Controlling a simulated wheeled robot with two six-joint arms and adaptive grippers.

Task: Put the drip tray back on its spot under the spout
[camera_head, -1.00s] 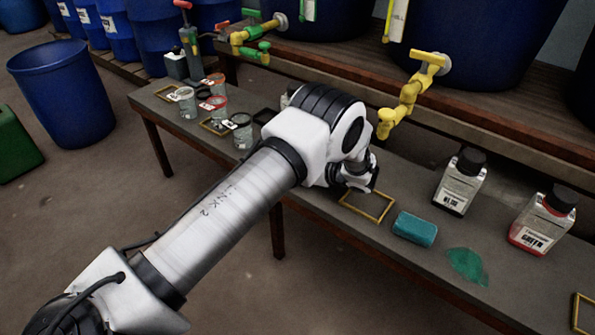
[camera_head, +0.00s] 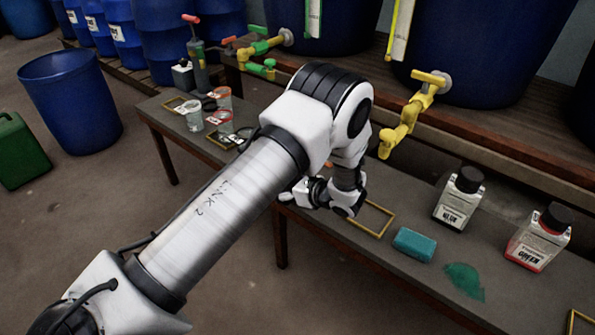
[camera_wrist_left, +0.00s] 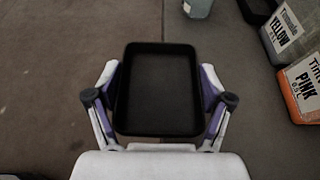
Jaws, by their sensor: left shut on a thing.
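The drip tray (camera_wrist_left: 160,85) is a black, shallow rectangular tray, seen in the left wrist view. My left gripper (camera_wrist_left: 163,103) is shut on it, with a finger at its left and right sides. In the head view my left arm hides the tray, and only part of the wrist and gripper (camera_head: 305,190) shows beyond the arm. The yellow spout (camera_head: 405,120) hangs from the blue vat at upper right. A yellow rectangular outline (camera_head: 384,232) lies empty on the bench below it and a little toward the front. My right gripper is not in view.
Several jars (camera_head: 222,120) stand at the bench's left. Yellow (camera_wrist_left: 284,30) and pink (camera_wrist_left: 302,88) bottles show in the wrist view.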

